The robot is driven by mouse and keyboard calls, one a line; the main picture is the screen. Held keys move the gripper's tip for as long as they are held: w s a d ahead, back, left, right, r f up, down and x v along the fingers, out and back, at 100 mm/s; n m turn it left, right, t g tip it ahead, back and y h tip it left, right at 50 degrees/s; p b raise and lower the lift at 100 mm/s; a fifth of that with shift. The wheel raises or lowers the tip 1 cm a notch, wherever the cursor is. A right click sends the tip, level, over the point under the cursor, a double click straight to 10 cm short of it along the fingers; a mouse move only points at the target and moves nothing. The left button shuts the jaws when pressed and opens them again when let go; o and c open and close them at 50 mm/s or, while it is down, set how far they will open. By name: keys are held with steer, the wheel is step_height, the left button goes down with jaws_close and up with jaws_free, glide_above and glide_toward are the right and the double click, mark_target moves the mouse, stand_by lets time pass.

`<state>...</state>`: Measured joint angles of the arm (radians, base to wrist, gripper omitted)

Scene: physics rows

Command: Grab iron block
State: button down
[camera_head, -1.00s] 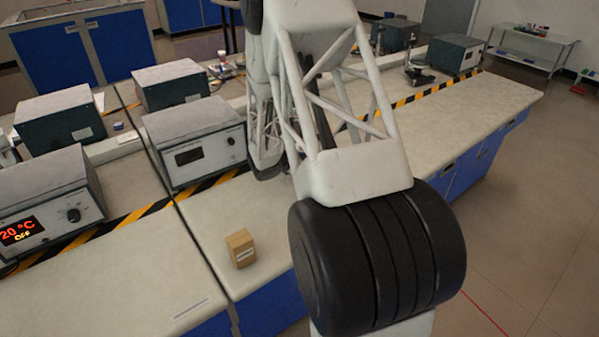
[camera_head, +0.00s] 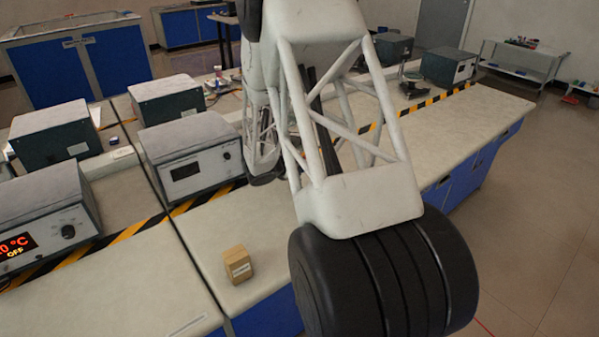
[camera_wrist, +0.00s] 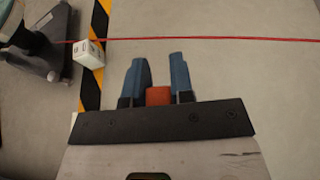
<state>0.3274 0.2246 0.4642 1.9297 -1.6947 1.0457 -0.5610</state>
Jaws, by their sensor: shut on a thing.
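In the wrist view my gripper (camera_wrist: 158,62) has two blue fingers pointing away over a pale bench top. A small orange-red block (camera_wrist: 158,96) sits between the fingers near their base, and the gripper is shut on it. Its underside is hidden behind the dark gripper bar, and I cannot tell from its look whether it is iron. In the head view my own arm hides the gripper and this block.
In the head view a tan labelled box (camera_head: 238,265) stands on the near bench. Grey instruments (camera_head: 188,152) line the bench behind it.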

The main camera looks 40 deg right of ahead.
steer(key=s+a, duration=0.4)
steer(key=s, duration=0.3)
steer(key=s+a+r, duration=0.1)
steer(key=s+a, duration=0.2)
steer(key=s, duration=0.3)
steer(key=shift+s+a, duration=0.35)
steer(key=shift+a, duration=0.05)
